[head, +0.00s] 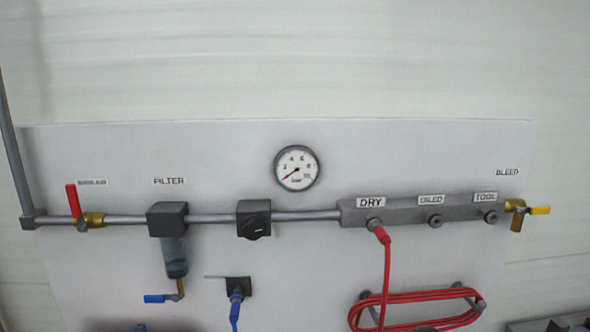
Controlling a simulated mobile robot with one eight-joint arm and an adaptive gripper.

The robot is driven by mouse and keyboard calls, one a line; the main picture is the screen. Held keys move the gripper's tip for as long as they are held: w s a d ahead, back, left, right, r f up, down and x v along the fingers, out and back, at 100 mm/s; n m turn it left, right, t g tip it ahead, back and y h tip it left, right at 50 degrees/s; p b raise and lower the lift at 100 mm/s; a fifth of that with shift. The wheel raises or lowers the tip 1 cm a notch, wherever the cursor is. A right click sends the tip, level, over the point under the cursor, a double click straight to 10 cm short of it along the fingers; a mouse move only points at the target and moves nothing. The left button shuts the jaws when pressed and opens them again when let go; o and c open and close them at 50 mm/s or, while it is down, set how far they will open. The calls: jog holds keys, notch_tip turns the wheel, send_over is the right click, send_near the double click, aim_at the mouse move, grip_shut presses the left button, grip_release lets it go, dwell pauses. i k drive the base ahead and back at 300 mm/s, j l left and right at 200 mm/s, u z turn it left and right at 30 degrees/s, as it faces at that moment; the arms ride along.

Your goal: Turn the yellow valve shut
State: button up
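The yellow valve handle (539,210) is at the far right end of the pipe line, under the BLEED label (507,172). It points out to the right, roughly horizontal. Its brass body (515,206) joins the end of the grey manifold, and a brass outlet (517,224) points down below it. My gripper is not in view.
A red-handled valve (72,202) stands upright at left. A blue-handled valve (156,299) hangs below the filter (174,257). The gauge (297,168) needle points low left. A red hose (387,265) hangs from DRY, beside a coil (420,295). The wall above the panel is bare.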

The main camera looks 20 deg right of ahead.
aim_at(537, 210)
jog(key=z, duration=1.7)
